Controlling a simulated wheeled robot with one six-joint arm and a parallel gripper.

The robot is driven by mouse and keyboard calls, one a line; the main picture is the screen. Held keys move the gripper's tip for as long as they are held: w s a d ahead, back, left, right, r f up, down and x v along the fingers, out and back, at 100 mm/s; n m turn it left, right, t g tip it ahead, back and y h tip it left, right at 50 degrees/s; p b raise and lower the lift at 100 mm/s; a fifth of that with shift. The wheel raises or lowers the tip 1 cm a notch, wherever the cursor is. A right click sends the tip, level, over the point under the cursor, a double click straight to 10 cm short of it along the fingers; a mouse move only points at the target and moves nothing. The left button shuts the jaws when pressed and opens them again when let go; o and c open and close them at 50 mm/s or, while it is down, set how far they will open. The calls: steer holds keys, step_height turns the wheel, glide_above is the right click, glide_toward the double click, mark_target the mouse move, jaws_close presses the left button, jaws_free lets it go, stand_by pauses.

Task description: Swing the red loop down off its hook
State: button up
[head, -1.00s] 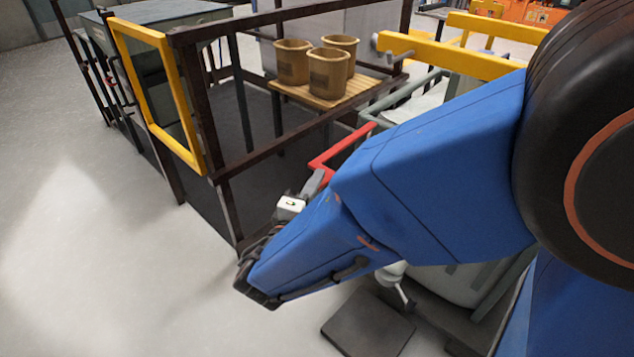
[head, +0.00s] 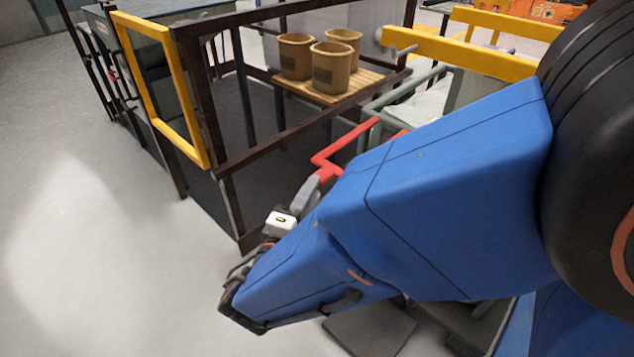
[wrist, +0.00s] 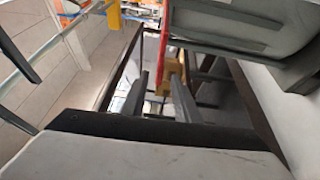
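The red loop (head: 340,147) is a bent red bar at the dark frame's near right side in the head view. My blue arm hides part of it. My gripper (head: 324,182) is at the loop's near end, mostly hidden behind my wrist. In the wrist view the two grey fingers of my gripper (wrist: 160,88) stand apart. The red loop (wrist: 164,50) shows as an upright bar in line with the gap between them. I cannot tell whether either finger touches it. The hook is not clearly visible.
A dark metal frame (head: 290,140) with a yellow-edged gate (head: 160,85) stands on the left. Several tan buckets (head: 330,68) sit on a wooden slatted shelf (head: 375,78). Yellow rails (head: 460,52) and grey-green tubing (head: 410,92) are behind my arm. The floor at left is clear.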

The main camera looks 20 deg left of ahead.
steer(key=s, duration=1.2)
steer(key=shift+f, duration=0.2)
steer(key=shift+w, duration=0.1)
steer(key=w+d+m+g+h, duration=0.35)
steer(key=w+d, duration=0.35)
steer(key=d, duration=0.5)
steer(key=w+d+m+g+h, duration=0.35)
steer(key=w+d, duration=0.35)
steer(key=d, duration=0.5)
steer(key=d+m+g, duration=0.3)
steer(key=d+g, duration=0.3)
steer(key=d, duration=0.8)
steer(key=s+d+r+m+y, duration=0.2)
steer(key=s+d+m+y, duration=0.5)
steer(key=s+d, duration=0.3)
steer(key=shift+d+m+g, duration=0.3)
steer(key=shift+d+m, duration=0.3)
steer(key=shift+d, duration=0.15)
